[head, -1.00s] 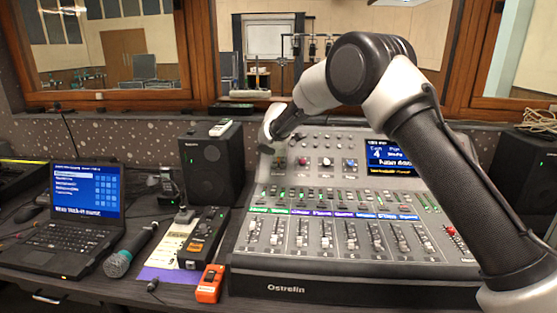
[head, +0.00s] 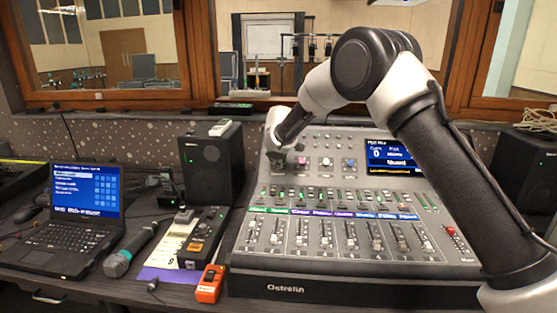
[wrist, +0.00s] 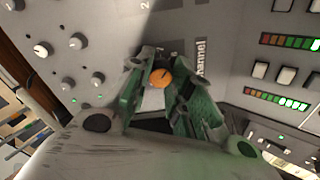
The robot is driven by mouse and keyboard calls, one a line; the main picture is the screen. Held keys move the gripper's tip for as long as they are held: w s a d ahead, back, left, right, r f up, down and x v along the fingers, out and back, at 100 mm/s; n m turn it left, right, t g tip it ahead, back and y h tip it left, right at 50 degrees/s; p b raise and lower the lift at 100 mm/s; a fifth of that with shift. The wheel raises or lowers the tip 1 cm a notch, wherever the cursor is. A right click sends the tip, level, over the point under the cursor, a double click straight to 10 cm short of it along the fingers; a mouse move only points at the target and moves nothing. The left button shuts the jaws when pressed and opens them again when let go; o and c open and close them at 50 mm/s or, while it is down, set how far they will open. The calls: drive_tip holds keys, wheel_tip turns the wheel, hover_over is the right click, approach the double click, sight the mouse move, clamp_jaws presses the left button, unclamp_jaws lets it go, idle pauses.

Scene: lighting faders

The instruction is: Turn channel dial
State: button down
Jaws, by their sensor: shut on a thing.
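In the wrist view the channel dial (wrist: 161,76) is a small knob with an orange top and a dark pointer line. The printed word "Channel" (wrist: 201,58) stands beside it on the grey panel. My gripper (wrist: 163,84) has its green-lit fingers on both sides of the dial, shut on it. In the head view my gripper (head: 281,164) is at the upper left of the mixing console (head: 330,287). There it hides the dial. The console screen (head: 391,156) is lit at the upper right and appears to show a large 0.
Other knobs (head: 326,162) sit right of my gripper, with rows of buttons and faders (head: 350,236) below. A window ledge runs behind.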

drive_tip(key=shift+a+m, duration=0.1)
drive_tip(key=shift+m, duration=0.9)
drive_tip(key=shift+r, duration=0.1)
drive_tip(key=c, duration=1.3)
unclamp_jaws()
drive_tip(key=shift+o, duration=0.2)
drive_tip(key=v, duration=1.2)
drive_tip(key=shift+s, duration=0.1)
